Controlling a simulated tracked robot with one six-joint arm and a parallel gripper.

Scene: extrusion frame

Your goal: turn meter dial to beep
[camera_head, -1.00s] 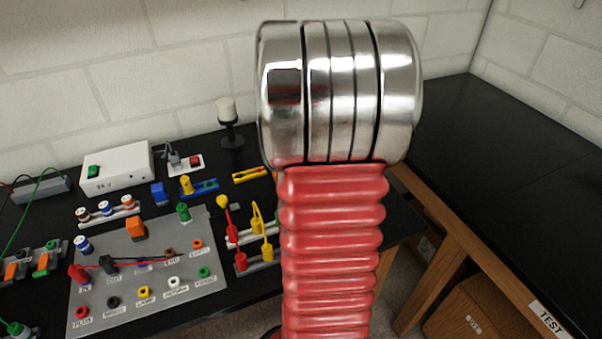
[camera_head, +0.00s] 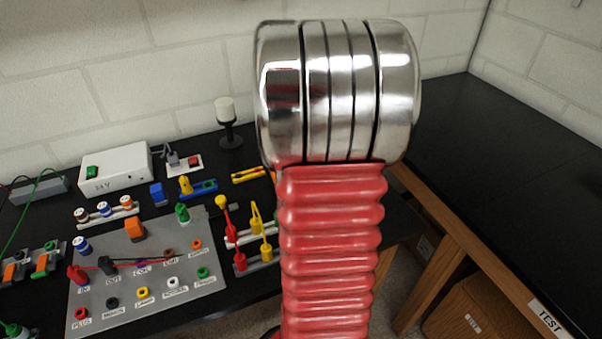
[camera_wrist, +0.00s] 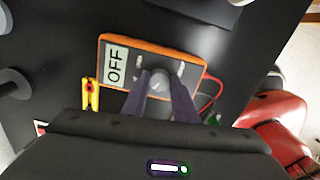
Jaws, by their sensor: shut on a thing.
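The meter (camera_wrist: 192,50) lies on the black bench in the wrist view, an orange-rimmed grey box with a white display reading OFF (camera_wrist: 116,66). Its round dial (camera_wrist: 159,78) is near the middle of its face. My gripper (camera_wrist: 160,92) is over the meter, its two dark fingers shut on the dial. The finger ends hide part of the dial and the lower face of the meter. In the head view my own arm blocks the meter and the gripper.
A yellow connector (camera_wrist: 91,95) lies just left of the meter, and a red lead (camera_wrist: 213,95) runs at its right. The head view shows a grey panel (camera_head: 205,275) with coloured sockets, a white box (camera_head: 125,165) and a dark lamp-like stand (camera_head: 229,132) on the bench.

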